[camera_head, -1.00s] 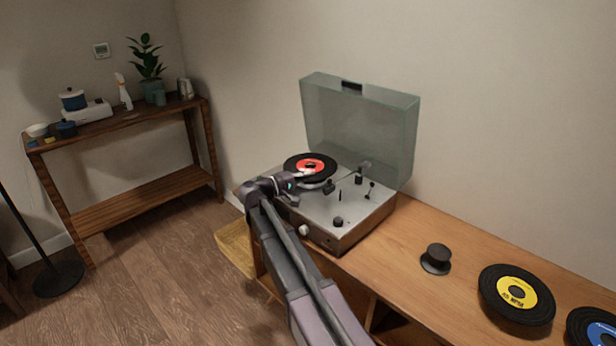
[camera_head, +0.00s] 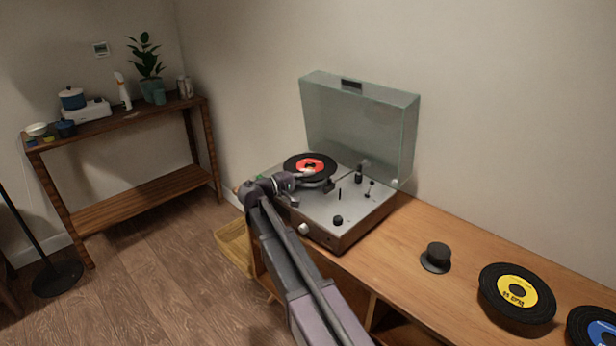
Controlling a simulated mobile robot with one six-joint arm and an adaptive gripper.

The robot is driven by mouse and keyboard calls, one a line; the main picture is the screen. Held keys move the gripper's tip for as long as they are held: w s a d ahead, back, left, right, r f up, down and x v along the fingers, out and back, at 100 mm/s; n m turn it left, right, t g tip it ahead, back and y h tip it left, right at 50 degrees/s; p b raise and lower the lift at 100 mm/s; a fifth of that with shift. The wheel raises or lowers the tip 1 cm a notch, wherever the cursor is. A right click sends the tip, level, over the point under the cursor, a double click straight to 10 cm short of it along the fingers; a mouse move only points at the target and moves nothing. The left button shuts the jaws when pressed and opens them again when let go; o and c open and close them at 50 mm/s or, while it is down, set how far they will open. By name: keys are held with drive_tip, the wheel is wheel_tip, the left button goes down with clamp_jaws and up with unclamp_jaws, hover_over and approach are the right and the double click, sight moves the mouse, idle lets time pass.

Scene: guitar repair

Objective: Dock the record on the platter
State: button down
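A black record with a red label (camera_head: 310,165) is over the platter area at the back left of the record player (camera_head: 345,210). The record looks level; I cannot tell whether it rests fully on the platter, which it mostly hides. My gripper (camera_head: 299,177) is at the record's front left edge, its tips small and partly against the record. Whether the fingers are open or closed on the edge is too small to see. The clear lid (camera_head: 362,130) stands open behind the player.
A black knob-shaped piece (camera_head: 436,257), a yellow-label record (camera_head: 517,292) and a blue-label record (camera_head: 598,330) sit on the wooden cabinet (camera_head: 400,275) to the right. The player's small knobs and tonearm lie right of the record. A shelf (camera_head: 140,190) stands at the left.

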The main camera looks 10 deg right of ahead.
drive_tip(key=shift+f+b, duration=0.6)
drive_tip(key=shift+f, duration=0.05)
drive_tip(key=shift+r+p, duration=0.85)
idle(0.4)
drive_tip(key=shift+f+b, duration=0.8)
drive_tip(key=shift+b, duration=0.05)
idle(1.3)
drive_tip(key=c, duration=1.1)
unclamp_jaws()
drive_tip(key=shift+s, duration=0.1)
drive_tip(key=shift+a, duration=0.1)
drive_tip(key=shift+v, duration=5.45)
